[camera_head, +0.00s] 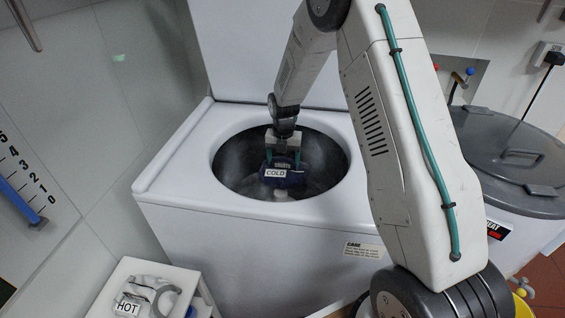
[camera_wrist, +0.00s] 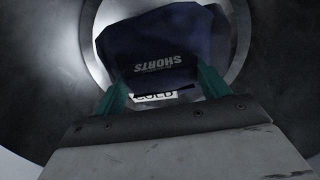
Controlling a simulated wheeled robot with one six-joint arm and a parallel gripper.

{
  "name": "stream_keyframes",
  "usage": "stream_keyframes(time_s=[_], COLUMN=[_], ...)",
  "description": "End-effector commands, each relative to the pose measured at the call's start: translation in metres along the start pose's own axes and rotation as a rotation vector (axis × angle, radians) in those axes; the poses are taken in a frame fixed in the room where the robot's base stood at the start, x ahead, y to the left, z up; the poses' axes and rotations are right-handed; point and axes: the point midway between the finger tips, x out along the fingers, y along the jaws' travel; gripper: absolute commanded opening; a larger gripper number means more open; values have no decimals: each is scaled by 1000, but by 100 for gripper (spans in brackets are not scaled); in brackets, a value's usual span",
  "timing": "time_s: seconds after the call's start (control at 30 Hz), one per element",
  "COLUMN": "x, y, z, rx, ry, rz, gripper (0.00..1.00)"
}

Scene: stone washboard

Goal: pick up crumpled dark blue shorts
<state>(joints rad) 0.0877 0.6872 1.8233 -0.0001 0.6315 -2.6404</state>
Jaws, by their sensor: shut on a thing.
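The dark blue shorts (camera_head: 284,180) are a crumpled bundle inside the round drum opening of the white top-loading washer (camera_head: 170,185). They carry a white "COLD" tag and grey "SHORTS" lettering. In the wrist view the shorts (camera_wrist: 165,45) fill the upper middle, with the tag below the lettering. My gripper (camera_head: 283,157) reaches down into the drum, its green fingers at either side of the shorts. In the wrist view my gripper (camera_wrist: 160,85) is shut on them. Whether the shorts touch the drum's bottom I cannot tell.
The drum's rim surrounds my gripper closely, and the raised lid (camera_head: 265,50) stands behind it. A white box with a "HOT" tagged pale garment (camera_head: 150,296) is at the front left. A grey-lidded bin (camera_head: 510,150) stands at the right.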

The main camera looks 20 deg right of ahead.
Motion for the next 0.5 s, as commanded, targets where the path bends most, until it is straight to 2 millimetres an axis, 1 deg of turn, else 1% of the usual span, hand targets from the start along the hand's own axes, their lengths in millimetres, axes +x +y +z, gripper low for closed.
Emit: stream_keyframes(time_s=[0.27,0.37,0.5], x=[-3,-9,-22], y=[0,0,0], z=[0,0,0], rx=[0,0,0], ry=[-1,-2,-3], rz=[1,1,2], gripper=[25,25,25])
